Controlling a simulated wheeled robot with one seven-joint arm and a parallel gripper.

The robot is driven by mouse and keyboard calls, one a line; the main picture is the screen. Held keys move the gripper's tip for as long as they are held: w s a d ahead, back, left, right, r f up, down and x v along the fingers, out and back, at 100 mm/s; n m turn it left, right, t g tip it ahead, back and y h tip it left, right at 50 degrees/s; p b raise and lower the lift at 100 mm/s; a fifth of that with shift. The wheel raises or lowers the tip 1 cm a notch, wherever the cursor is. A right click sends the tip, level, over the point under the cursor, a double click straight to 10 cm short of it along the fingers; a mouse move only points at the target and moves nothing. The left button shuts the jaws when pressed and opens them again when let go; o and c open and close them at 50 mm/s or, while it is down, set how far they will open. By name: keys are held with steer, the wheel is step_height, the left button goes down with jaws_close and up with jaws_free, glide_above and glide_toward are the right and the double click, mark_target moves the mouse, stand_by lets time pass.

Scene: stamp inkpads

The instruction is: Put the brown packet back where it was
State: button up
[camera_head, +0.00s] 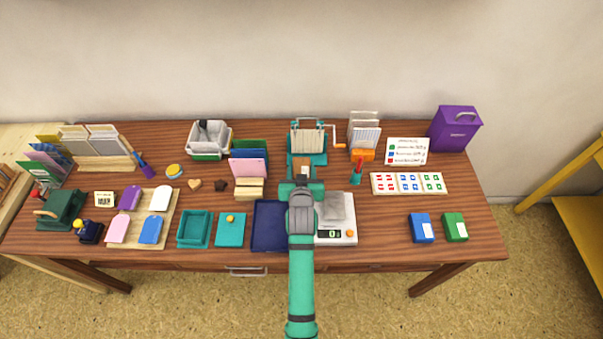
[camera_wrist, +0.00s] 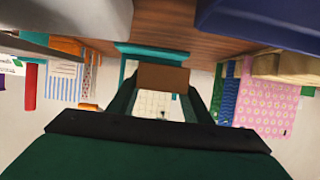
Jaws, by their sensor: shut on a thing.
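My gripper (camera_head: 302,181) is over the middle of the table, just in front of a teal cranked holder (camera_head: 318,158) with pale cards or envelopes in it. The brown packet (camera_head: 301,163) shows in a small part at the gripper's tips. In the wrist view the brown packet (camera_wrist: 163,77) is between the two dark fingers of my gripper (camera_wrist: 162,92), which is shut on it. A white gridded surface shows behind the packet there. My arm hides part of the table and the left side of the scale.
A white scale (camera_head: 335,239) with a grey top is right of my arm, and a navy tray (camera_head: 267,231) is left. A card rack (camera_head: 249,188) and a red-handled stamp (camera_head: 357,172) flank the holder. Bare table lies toward the right, around the blue box (camera_head: 421,228) and green box (camera_head: 455,227).

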steer(key=shift+w+f, duration=0.3)
steer(key=shift+f, duration=0.05)
steer(key=shift+w+f, duration=0.15)
steer(key=shift+f, duration=1.5)
steer(key=o, duration=1.3)
steer(key=shift+f, duration=0.15)
